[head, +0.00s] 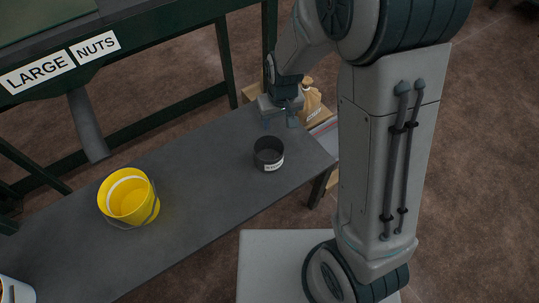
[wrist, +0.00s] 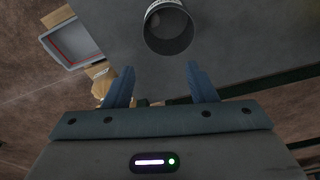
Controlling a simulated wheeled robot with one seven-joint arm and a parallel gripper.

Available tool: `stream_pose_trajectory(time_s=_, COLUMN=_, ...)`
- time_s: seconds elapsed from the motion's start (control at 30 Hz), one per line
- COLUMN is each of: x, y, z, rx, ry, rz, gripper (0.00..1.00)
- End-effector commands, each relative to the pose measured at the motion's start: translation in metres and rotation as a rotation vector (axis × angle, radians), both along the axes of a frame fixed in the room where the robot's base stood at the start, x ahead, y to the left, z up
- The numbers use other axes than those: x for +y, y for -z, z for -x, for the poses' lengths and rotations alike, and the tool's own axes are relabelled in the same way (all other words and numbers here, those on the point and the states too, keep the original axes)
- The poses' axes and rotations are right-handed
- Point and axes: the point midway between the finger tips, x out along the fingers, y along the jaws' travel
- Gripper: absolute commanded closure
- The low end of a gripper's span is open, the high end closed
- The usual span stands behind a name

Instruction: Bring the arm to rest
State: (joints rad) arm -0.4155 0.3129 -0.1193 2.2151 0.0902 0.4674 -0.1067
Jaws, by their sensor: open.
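My gripper (head: 281,119) is open above the far right part of the grey bench (head: 190,205). In the wrist view my gripper (wrist: 162,88) shows its two fingers spread apart, with nothing between them. A dark grey cup (head: 268,154) with a white label stands upright on the bench, nearer than my gripper and apart from it. The cup also shows in the wrist view (wrist: 168,30), beyond the fingertips.
A yellow bucket (head: 130,197) stands on the bench at left. A green frame with a "LARGE NUTS" sign (head: 62,62) rises behind the bench. A tan sack (head: 311,100) and a grey tray (wrist: 72,44) are beyond the bench end. A white container (head: 14,290) is partly cut off.

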Motion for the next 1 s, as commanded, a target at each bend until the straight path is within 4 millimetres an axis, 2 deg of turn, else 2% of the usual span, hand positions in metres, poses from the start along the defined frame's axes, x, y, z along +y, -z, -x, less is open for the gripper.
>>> stream_pose_trajectory(time_s=0.27, x=0.0, y=0.0, z=0.0, rx=0.0, ry=0.0, rz=0.0, gripper=0.49)
stream_pose_trajectory(time_s=0.37, x=-0.003, y=-0.009, z=0.001, rx=-0.003, ry=0.007, rz=-0.003, gripper=0.49)
stream_pose_trajectory(time_s=0.47, x=-0.011, y=-0.038, z=0.006, rx=-0.01, ry=0.029, rz=-0.013, gripper=0.49)
stream_pose_trajectory(time_s=0.67, x=-0.046, y=-0.131, z=0.034, rx=-0.031, ry=0.11, rz=-0.037, gripper=0.49)
stream_pose_trajectory(time_s=0.8, x=-0.071, y=-0.191, z=0.063, rx=-0.046, ry=0.17, rz=-0.044, gripper=0.49)
stream_pose_trajectory(time_s=1.0, x=-0.102, y=-0.264, z=0.109, rx=-0.074, ry=0.258, rz=-0.04, gripper=0.49)
